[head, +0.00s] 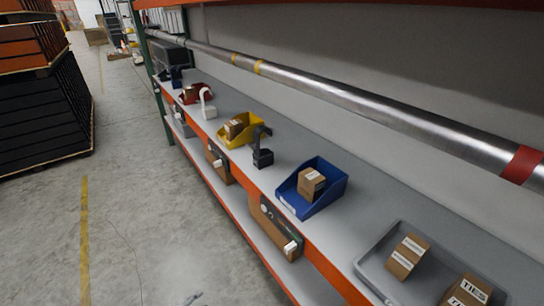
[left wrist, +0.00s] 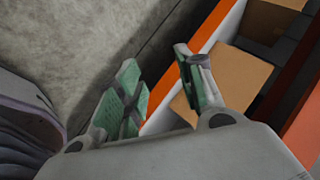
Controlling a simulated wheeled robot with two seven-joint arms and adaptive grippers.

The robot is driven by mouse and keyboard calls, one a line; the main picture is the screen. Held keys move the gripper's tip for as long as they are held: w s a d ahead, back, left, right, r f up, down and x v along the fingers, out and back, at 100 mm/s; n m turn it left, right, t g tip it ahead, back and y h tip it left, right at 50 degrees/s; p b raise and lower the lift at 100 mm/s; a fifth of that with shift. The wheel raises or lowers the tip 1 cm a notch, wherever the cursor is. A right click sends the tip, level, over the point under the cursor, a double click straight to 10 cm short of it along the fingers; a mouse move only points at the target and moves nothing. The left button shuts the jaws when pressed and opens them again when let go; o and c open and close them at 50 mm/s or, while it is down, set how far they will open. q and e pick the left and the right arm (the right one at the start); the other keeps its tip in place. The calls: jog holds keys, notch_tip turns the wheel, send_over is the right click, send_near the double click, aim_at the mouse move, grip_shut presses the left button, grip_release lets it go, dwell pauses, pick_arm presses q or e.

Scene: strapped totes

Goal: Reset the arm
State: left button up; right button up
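My left gripper (left wrist: 158,76) shows in the left wrist view with its two green-padded fingers spread apart. Nothing is between them; the floor and the orange shelf edge show through the gap. Brown cardboard boxes (left wrist: 232,76) on a shelf lie beyond and to the right of the right-hand finger. I cannot tell whether that finger touches anything. In the head view neither gripper shows clearly; only a small dark shape is at the bottom edge. My right gripper is not in view.
The head view shows a long shelf with a grey tray (head: 371,262), a blue bin (head: 329,197) and a yellow bin (head: 230,143), each holding boxes. A metal pipe (head: 330,88) runs above. Stacked black crates (head: 45,115) stand left. The concrete aisle (head: 140,210) is clear.

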pick_arm(q)
jog(key=s+a+f+n+g+y, duration=0.25)
jog(key=s+a+f+n, duration=0.35)
jog(key=s+f, duration=0.4)
jog(key=s+a+f+n+g+y, duration=0.2)
jog(key=s+a+f+n+g, duration=0.1)
jog(key=s+a+f, duration=0.7)
jog(key=s+d+f+n+g, duration=0.25)
jog(key=s+d, duration=0.35)
jog(key=s, duration=0.6)
jog(key=s+d+f+h, duration=0.1)
jog(key=s+d+f, duration=0.1)
jog(key=d, duration=0.7)
jog(key=shift+n, duration=0.35)
dwell(0.6)
